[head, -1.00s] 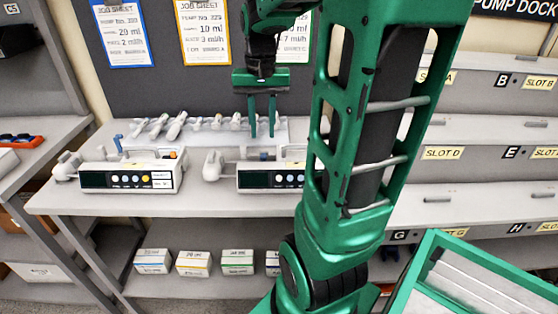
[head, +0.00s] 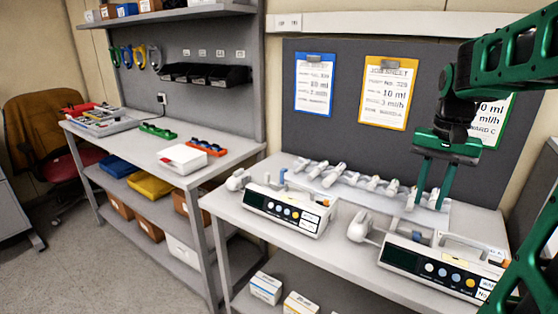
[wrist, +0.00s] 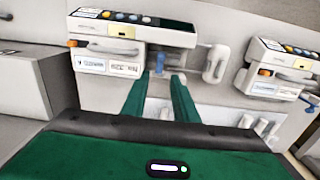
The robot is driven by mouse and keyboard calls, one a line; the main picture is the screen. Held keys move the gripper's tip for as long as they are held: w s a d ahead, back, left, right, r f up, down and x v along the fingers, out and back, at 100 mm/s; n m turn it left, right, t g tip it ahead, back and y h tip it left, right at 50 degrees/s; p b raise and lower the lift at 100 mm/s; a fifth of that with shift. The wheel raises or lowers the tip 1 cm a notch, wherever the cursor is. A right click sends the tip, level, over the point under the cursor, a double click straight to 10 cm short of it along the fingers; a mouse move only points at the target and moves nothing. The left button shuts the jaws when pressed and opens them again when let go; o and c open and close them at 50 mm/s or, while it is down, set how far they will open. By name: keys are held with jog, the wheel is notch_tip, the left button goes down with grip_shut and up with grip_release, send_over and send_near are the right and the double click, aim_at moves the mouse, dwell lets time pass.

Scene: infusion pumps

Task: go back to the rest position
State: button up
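My gripper (head: 429,203) hangs fingers-down above the pump table, behind the right pump in the head view. Its two green fingers are apart with nothing seen between them. They also show in the wrist view (wrist: 158,80), pointing toward a pump. The right white pump (head: 440,262) and the left white pump (head: 290,207) stand on the grey table (head: 335,245). Several syringes (head: 335,175) lie in a row on a pale tray behind the pumps. The right edge of the head view cuts off part of my arm.
Three job sheets hang on the dark board (head: 345,135) behind the table. A side bench (head: 130,140) at left carries a grey tray, coloured holders and a white box (head: 183,158). An office chair (head: 50,130) stands far left. The floor (head: 130,265) in front of the bench is clear.

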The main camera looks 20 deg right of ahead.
jog(key=s+a+f+n, duration=0.1)
jog(key=s+a+f, duration=0.2)
jog(key=s, duration=0.4)
jog(key=s+a+f+n, duration=0.2)
jog(key=s+a+f, duration=0.2)
jog(key=s+f, duration=0.2)
jog(key=shift+s+a, duration=0.15)
jog(key=shift+s, duration=0.85)
jog(key=shift+w+f, duration=0.35)
jog(key=shift+w, duration=0.45)
jog(key=shift+s+r, duration=0.1)
jog(key=shift+s, duration=0.05)
